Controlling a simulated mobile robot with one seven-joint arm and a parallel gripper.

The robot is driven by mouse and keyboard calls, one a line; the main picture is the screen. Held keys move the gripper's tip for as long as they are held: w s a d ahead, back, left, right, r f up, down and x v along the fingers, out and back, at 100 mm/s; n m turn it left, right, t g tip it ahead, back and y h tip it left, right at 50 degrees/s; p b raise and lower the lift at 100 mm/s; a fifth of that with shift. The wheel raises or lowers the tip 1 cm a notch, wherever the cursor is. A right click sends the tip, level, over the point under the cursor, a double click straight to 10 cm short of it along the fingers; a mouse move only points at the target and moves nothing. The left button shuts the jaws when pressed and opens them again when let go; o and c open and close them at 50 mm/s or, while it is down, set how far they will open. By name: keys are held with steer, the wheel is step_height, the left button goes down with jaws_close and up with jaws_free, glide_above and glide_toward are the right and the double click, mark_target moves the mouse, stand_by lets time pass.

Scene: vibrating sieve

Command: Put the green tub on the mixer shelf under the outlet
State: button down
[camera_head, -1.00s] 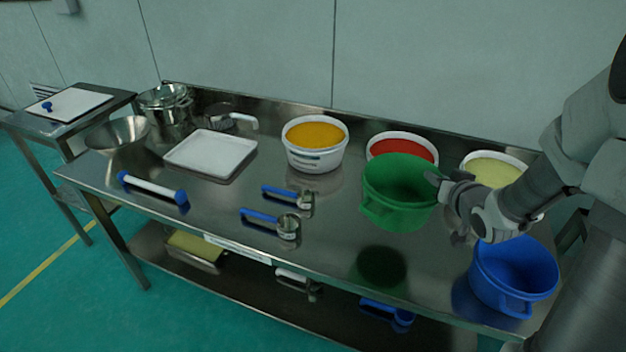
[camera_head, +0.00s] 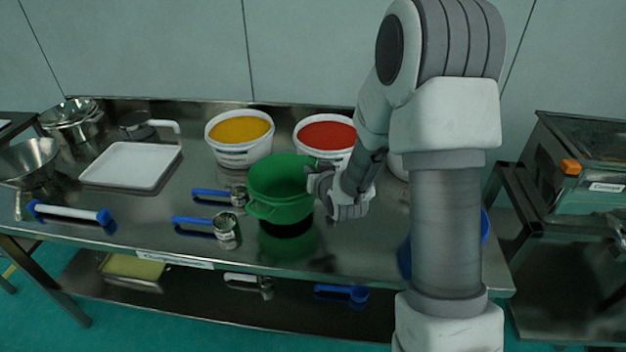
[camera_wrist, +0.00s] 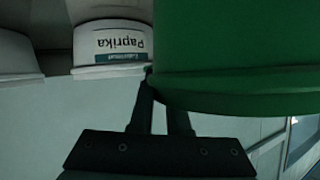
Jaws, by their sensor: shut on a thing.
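The green tub (camera_head: 280,190) is empty inside and upright, held above the front half of the steel table. My gripper (camera_head: 322,180) is shut on the right side of its rim. In the wrist view the green tub (camera_wrist: 240,60) fills the upper right, with my gripper's fingers (camera_wrist: 160,90) at its rim. A dark reflection shows below it on the tabletop. At the right edge stands a machine (camera_head: 590,165) with an orange part and a label I cannot read clearly. I cannot make out the mixer shelf or the outlet.
White tubs of orange powder (camera_head: 238,152) and red powder (camera_head: 326,122) stand behind the green tub; the wrist view shows a "Paprika" label (camera_wrist: 120,42). Scoops (camera_head: 225,230) lie left of it. A blue tub (camera_head: 485,228) is mostly hidden by my arm. A white tray (camera_head: 130,177) lies further left.

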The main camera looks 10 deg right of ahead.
steer(key=shift+f, duration=1.15)
steer(key=shift+f+b, duration=0.15)
steer(key=shift+b, duration=0.15)
steer(key=c, duration=0.9)
jaws_free()
steer(key=shift+s+r, duration=0.1)
steer(key=shift+r, duration=0.1)
